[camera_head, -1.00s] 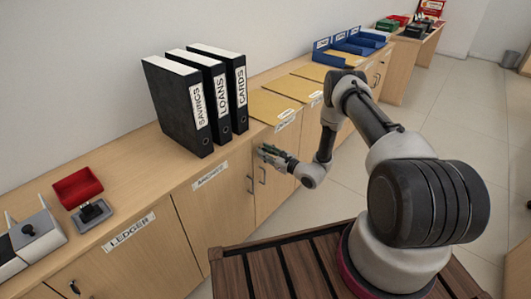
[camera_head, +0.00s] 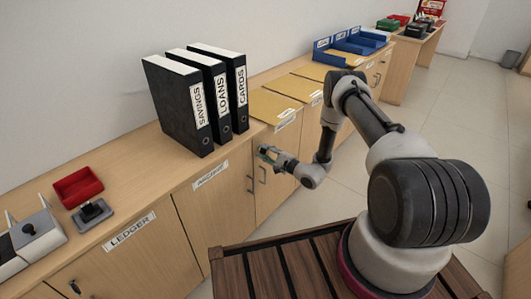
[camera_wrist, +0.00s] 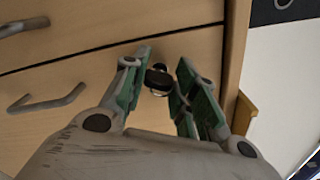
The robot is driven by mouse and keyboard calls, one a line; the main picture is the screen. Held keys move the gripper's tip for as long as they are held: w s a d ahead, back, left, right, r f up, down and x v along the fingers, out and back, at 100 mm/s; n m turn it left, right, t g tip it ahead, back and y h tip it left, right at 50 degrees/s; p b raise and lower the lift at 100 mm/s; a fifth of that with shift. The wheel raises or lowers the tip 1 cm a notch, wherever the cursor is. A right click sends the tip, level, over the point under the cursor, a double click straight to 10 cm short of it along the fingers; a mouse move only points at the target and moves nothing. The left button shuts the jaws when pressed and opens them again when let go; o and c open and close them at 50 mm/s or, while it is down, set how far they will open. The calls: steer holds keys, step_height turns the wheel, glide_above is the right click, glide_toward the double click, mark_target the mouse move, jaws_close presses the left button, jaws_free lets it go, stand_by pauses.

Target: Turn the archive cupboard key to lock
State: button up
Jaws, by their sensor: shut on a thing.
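The archive cupboard (camera_head: 215,212) is a light wood cupboard below the counter, with an ARCHIVE label (camera_head: 210,174) and a dark handle. In the head view my gripper (camera_head: 264,153) is at the cupboard fronts, near the upper right corner of this cupboard, and hides the key. In the wrist view the key (camera_wrist: 158,78) is a small dark piece on a round metal lock in the wood front. The green-padded fingers of my gripper (camera_wrist: 160,72) are on either side of it, shut on it. The view is tilted, and the key's exact angle is hard to tell.
Two bar handles (camera_wrist: 47,99) stick out left of the fingers in the wrist view. Black binders (camera_head: 180,105) stand on the counter above, with yellow folders (camera_head: 285,105) to their right. A LEDGER cupboard (camera_head: 125,265) lies to the left.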

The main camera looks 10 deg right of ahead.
steer(key=n, duration=0.5)
steer(key=shift+f, duration=0.1)
steer(key=shift+o, duration=0.2)
steer(key=shift+n, duration=0.4)
steer(key=shift+c, duration=0.2)
steer(key=o, duration=1)
steer(key=shift+o, duration=0.2)
steer(key=v, duration=1.2)
